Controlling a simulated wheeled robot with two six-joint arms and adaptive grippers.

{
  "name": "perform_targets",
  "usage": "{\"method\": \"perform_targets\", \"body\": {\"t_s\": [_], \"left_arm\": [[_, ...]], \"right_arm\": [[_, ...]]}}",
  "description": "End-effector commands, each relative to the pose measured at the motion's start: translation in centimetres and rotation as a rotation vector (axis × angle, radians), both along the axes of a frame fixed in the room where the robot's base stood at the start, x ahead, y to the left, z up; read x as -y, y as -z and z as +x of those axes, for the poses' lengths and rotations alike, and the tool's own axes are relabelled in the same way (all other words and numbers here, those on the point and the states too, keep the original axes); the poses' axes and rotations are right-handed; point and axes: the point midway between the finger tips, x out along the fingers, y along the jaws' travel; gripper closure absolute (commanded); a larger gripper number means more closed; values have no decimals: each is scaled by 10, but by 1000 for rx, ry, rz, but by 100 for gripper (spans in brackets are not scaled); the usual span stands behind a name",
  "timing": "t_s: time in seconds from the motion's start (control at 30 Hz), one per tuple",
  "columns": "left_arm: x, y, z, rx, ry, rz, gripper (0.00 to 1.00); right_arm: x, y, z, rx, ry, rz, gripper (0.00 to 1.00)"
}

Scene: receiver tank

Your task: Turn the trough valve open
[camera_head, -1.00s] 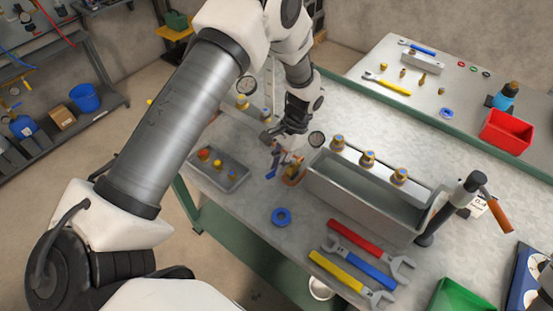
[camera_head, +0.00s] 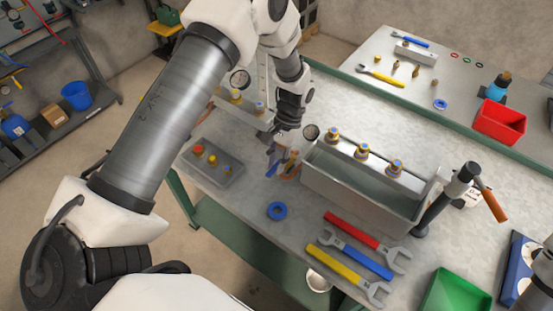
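The grey metal trough (camera_head: 355,200) stands on the workbench right of centre, with several brass fittings with blue tops along its back ledge. At its left end is a small copper-coloured valve (camera_head: 291,170) with a blue part (camera_head: 271,168) beside it, partly hidden by my gripper. My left gripper (camera_head: 277,146) reaches down from above, right at this valve. Its fingers are small, dark and overlap the valve, so I cannot tell whether they grip or touch it.
A grey tray (camera_head: 213,164) of small fittings lies left, a blue ring (camera_head: 277,211) in front. Wrenches (camera_head: 350,260) lie in front of the trough. A post with an orange handle (camera_head: 494,206) stands at its right end.

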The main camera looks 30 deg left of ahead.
Motion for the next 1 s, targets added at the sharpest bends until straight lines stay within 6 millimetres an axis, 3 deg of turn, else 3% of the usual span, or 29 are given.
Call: {"method": "perform_targets", "body": {"t_s": [0.43,0.8,1.0], "left_arm": [[0,-10,7,8,3,1,57],[2,-90,41,9,2,2,57],[3,-110,48,3,2,1,57]], "right_arm": [[0,0,0,0,0,0,60],[0,0,0,0,0,0,60],[0,0,0,0,0,0,60]]}}
